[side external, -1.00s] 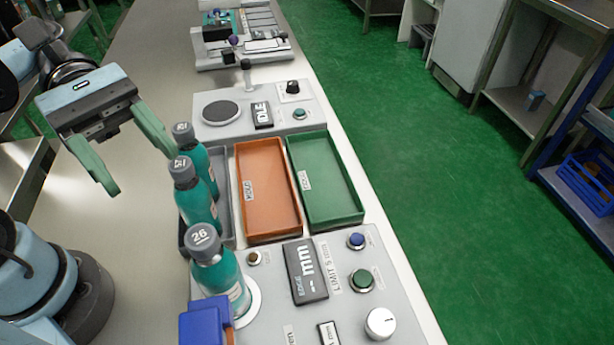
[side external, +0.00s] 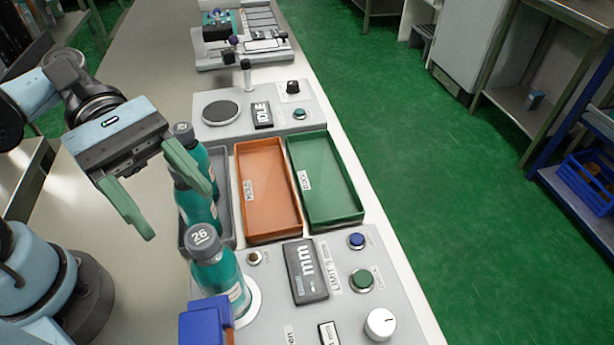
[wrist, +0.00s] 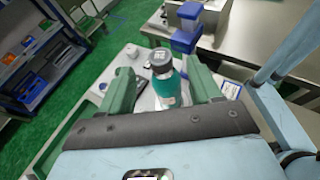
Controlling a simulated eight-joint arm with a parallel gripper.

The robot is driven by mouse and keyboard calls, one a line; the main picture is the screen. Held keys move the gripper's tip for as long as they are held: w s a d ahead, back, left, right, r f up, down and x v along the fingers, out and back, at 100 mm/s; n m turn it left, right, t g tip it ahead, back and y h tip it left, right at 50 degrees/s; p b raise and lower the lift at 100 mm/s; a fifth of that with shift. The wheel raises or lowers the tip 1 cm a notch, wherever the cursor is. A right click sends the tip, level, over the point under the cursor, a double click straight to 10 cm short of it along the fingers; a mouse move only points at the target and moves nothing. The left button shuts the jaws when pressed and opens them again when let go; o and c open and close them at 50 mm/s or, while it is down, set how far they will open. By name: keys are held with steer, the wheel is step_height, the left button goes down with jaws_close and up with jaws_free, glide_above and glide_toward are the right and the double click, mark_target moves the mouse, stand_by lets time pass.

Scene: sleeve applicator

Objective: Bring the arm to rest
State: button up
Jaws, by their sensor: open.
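My gripper (side external: 168,200) has two green fingers spread wide with nothing held between them. In the side view it hangs over the left part of the bench, and its right finger overlaps the bottles in the grey tray (side external: 222,228). A teal bottle with a grey cap marked 26 (side external: 218,270) stands upright on the round pad of the front station, nearer the camera than the gripper. Two more teal bottles (side external: 190,210) stand in the grey tray, partly hidden by the finger. In the wrist view a teal bottle (wrist: 165,85) shows between the green fingers (wrist: 162,98), apparently beyond them.
An orange tray (side external: 267,188) and a green tray (side external: 325,180) lie beside the grey tray. The front panel (side external: 350,315) carries buttons, a knob and a display. A blue block (side external: 205,322) stands by the front bottle. A station with a dark disc (side external: 222,112) lies behind.

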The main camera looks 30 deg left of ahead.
mark_target(195, 233)
steer(key=shift+x, duration=3.1)
steer(key=shift+a, duration=0.1)
steer(key=shift+v, duration=6)
steer(key=x, duration=1.1)
steer(key=shift+d+f, duration=0.1)
steer(key=shift+d, duration=0.3)
steer(key=shift+d+f, duration=0.15)
steer(key=shift+f, duration=0.05)
step_height(195, 233, up, 19)
